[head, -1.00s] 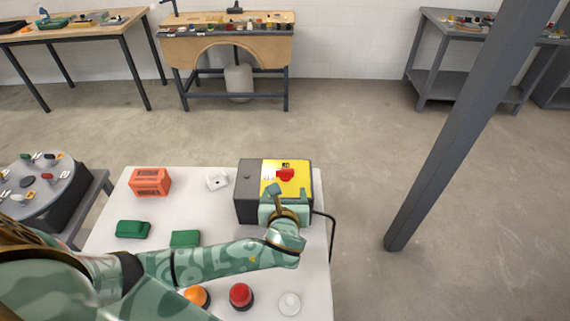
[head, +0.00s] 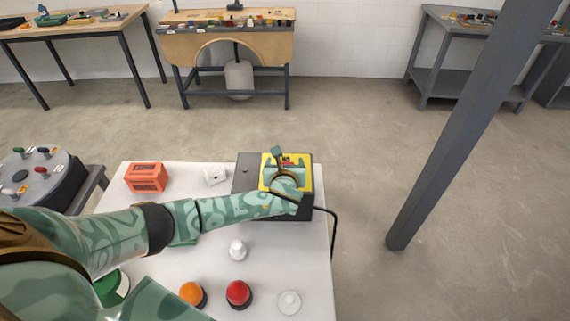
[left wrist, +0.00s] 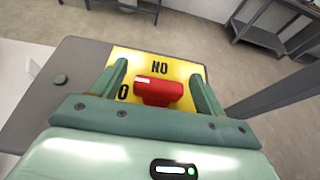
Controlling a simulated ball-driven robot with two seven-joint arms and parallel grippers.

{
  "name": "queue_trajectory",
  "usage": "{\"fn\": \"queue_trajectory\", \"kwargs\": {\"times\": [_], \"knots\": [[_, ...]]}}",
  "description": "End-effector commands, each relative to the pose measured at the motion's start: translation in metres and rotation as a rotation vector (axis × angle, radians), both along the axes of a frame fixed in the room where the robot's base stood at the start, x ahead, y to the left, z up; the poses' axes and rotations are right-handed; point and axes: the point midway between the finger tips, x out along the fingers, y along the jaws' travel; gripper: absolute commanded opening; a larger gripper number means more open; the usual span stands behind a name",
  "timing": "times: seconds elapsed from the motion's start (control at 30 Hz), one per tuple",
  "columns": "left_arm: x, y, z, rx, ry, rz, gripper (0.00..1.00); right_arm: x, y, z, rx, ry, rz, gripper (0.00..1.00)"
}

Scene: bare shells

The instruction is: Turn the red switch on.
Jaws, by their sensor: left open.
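The red switch (left wrist: 158,92) sits on a yellow plate (left wrist: 190,70) on top of a dark grey box (head: 245,175). In the left wrist view the plate carries black lettering, partly covered by my gripper. My left gripper (left wrist: 160,82) is open, with one finger on each side of the red switch. I cannot tell whether the fingers touch it. In the head view my left gripper (head: 283,165) is over the yellow plate and hides most of the switch; only a bit of red shows. My right gripper is not in view.
The white table holds an orange crate-like block (head: 146,177), a white part (head: 215,174), a white knob (head: 237,250), an orange button (head: 193,294), a red button (head: 238,293) and a white button (head: 289,302). A black cable (head: 334,225) leaves the box's right side. A grey post (head: 450,140) stands to the right.

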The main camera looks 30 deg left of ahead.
Motion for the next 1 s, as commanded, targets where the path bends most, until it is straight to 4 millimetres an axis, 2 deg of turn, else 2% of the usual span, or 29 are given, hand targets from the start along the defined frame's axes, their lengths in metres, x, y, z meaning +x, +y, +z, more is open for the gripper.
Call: {"fn": "queue_trajectory", "kwargs": {"times": [0.03, 0.2, 0.67, 1.0], "knots": [[0.0, 0.0, 0.0, 0.0, 0.0, 0.0, 0.73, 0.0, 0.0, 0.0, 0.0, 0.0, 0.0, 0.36], [0.0, 0.0, 0.0, 0.0, 0.0, 0.0, 0.28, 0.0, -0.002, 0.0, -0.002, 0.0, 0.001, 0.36], [-0.001, 0.001, 0.001, 0.002, 0.0, -0.082, 0.28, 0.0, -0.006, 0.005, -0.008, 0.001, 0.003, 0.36], [0.0, 0.002, 0.0, 0.005, 0.001, -0.354, 0.28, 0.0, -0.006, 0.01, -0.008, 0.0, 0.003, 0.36]]}}
